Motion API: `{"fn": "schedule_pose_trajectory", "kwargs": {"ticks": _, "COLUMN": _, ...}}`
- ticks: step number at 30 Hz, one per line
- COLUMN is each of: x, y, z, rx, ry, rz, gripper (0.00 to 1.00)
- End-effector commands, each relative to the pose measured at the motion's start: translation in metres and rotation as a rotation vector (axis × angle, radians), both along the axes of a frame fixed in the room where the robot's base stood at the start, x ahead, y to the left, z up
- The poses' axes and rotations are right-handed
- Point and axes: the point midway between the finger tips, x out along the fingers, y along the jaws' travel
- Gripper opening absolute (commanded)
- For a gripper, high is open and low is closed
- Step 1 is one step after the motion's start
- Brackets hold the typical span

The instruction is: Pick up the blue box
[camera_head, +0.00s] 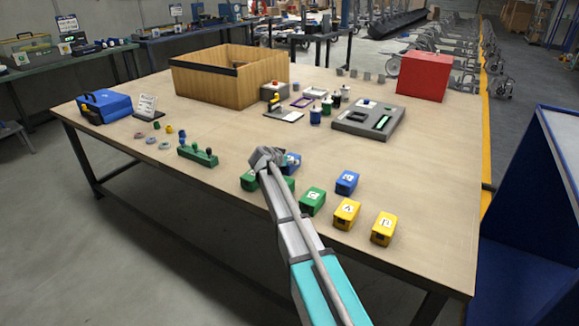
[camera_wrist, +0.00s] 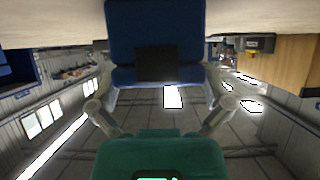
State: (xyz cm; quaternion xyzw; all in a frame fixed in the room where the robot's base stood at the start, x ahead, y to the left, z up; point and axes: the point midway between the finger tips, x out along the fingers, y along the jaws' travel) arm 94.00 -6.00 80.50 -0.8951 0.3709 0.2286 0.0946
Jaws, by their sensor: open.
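A small blue box (camera_head: 293,161) with a white label lies on the table, partly hidden behind my gripper (camera_head: 267,158). A second blue box (camera_head: 347,182) with a white label lies to its right, clear of my gripper. In the wrist view, a blue box (camera_wrist: 155,20) with a dark square on its face is ahead of my gripper (camera_wrist: 162,106). The two fingers are spread wide, with nothing between them. The wrist picture is upside down, with the table top along its upper edge. I cannot tell the exact gap to the box.
Green boxes (camera_head: 312,201) lie close beside my gripper, and yellow boxes (camera_head: 346,213) stand to the right. A green block (camera_head: 197,155) with knobs and a blue toolbox (camera_head: 105,106) are on the left. A wooden crate (camera_head: 219,83) and red box (camera_head: 424,75) stand farther back.

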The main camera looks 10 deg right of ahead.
Motion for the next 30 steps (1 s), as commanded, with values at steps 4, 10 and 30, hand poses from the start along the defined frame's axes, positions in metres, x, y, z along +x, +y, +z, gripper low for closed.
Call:
{"fn": "schedule_pose_trajectory", "kwargs": {"ticks": 4, "x": -0.0002, "y": 0.0004, "z": 0.0002, "rx": 0.000, "ry": 0.000, "rz": 0.000, "gripper": 1.00}}
{"fn": "schedule_pose_trajectory", "kwargs": {"ticks": 10, "x": -0.0002, "y": 0.0008, "z": 0.0002, "rx": 0.000, "ry": 0.000, "rz": 0.000, "gripper": 1.00}}
{"fn": "schedule_pose_trajectory", "kwargs": {"ticks": 30, "x": 0.0002, "y": 0.0014, "z": 0.0007, "rx": -0.001, "ry": -0.001, "rz": 0.002, "gripper": 0.20}}
